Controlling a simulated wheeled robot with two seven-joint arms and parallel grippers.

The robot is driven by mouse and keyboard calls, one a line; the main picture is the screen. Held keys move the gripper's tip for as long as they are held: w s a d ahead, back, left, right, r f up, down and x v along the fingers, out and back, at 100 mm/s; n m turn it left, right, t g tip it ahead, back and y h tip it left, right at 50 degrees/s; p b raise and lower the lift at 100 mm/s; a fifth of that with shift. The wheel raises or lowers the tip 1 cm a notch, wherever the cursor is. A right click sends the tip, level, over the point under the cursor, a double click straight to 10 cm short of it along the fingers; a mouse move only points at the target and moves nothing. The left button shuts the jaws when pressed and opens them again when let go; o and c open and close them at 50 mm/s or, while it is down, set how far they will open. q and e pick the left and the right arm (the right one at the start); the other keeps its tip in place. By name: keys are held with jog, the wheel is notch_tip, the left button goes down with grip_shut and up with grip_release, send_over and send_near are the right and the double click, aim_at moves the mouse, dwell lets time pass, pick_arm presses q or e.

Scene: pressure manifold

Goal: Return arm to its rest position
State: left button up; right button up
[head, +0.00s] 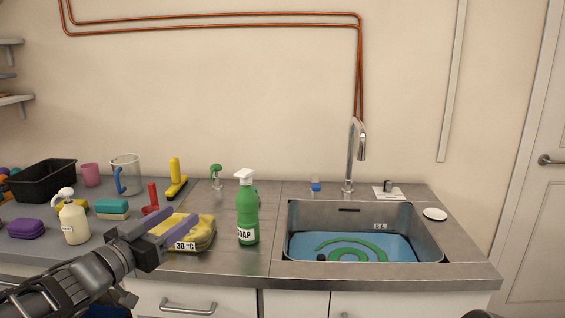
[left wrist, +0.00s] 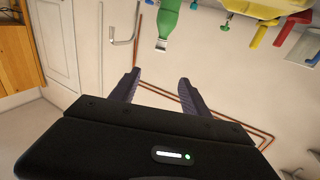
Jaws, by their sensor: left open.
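My left arm (head: 70,281) comes in from the lower left. My right gripper cannot be made out.
A green soap bottle (head: 247,212) stands right of my left gripper, left of the sink (head: 287,222) with blue water and a green hose. A cream pump bottle (head: 73,220), purple sponge (head: 27,229) and glass jug (head: 127,172) stand left. Bare counter lies around the soap bottle.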

pick_arm(q)
jog(key=s+d+f+n+g+y+p, duration=0.1)
jog(key=s+d+f+n+g+y, duration=0.15)
jog(key=f, duration=1.35)
jog(key=s+d+f+n+g+y+p, duration=0.1)
jog(key=d+f+n+g+y, duration=0.2)
jog(key=f, duration=1.3)
jog(key=s+d+f+g, duration=0.3)
jog(key=s+f, duration=0.4)
jog(key=s, duration=0.2)
jog(key=s+d+f+n+g+h+p, duration=0.1)
jog(key=s+d+f+g, duration=0.2)
jog(key=s+f, duration=0.4)
jog(key=s+d+f+g+p, duration=0.1)
jog(key=s+d+f+g, duration=0.2)
jog(key=s+f, duration=0.5)
jog(key=s+g, duration=0.1)
jog(key=s, duration=0.3)
jog(key=shift+s+d+h, duration=0.15)
jog(key=shift+s+h, duration=0.2)
